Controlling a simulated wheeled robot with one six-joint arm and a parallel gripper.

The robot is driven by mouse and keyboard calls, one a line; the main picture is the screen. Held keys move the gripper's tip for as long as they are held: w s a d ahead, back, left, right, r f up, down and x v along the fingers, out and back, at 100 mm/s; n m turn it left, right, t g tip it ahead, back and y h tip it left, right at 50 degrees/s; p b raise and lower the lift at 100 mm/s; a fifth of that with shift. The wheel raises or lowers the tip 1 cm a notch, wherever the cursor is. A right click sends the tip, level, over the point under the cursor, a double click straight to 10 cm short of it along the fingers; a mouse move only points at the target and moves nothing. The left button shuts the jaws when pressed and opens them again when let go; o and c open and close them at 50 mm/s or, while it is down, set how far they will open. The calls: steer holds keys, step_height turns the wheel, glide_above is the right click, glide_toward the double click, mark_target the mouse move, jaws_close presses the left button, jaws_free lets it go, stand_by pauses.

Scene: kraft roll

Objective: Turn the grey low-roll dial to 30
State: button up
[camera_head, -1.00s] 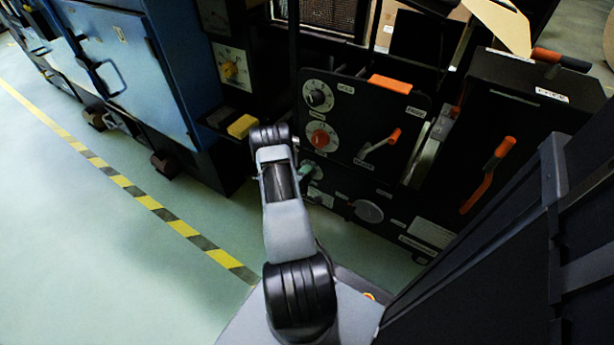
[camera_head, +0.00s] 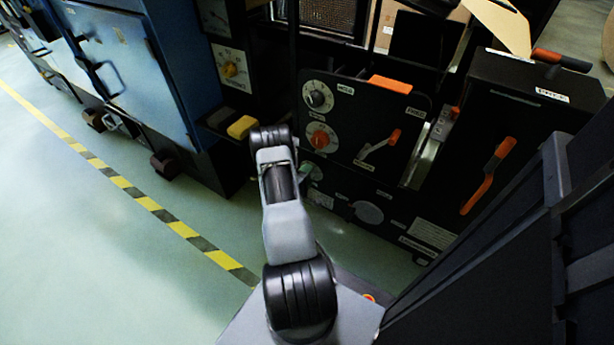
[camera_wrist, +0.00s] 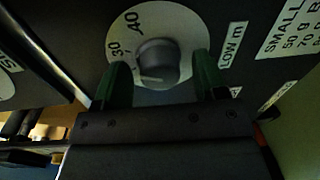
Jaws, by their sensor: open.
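The grey low-roll dial (camera_wrist: 158,62) is a round grey knob on a white scale plate, in the wrist view at upper middle. The figures 30 and 40 show on the plate at its left, and a label starting "LOW" is at its right. I cannot read clearly where the knob points. My gripper (camera_wrist: 162,82) has two green fingers, open, one on each side of the knob; I cannot tell whether they touch it. In the head view my gripper (camera_head: 306,173) shows as a bit of green at the lower panel, and my arm hides part of the dial area.
A grey disc (camera_head: 368,212) is to the right of my gripper. A yellow block (camera_head: 242,127) is at the left. The green floor at left is clear.

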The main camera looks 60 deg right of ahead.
steer(key=a+r+p, duration=0.1)
steer(key=a+p, duration=0.2)
steer(key=a, duration=1)
steer(key=shift+a+p, duration=0.3)
steer(key=shift+a, duration=0.1)
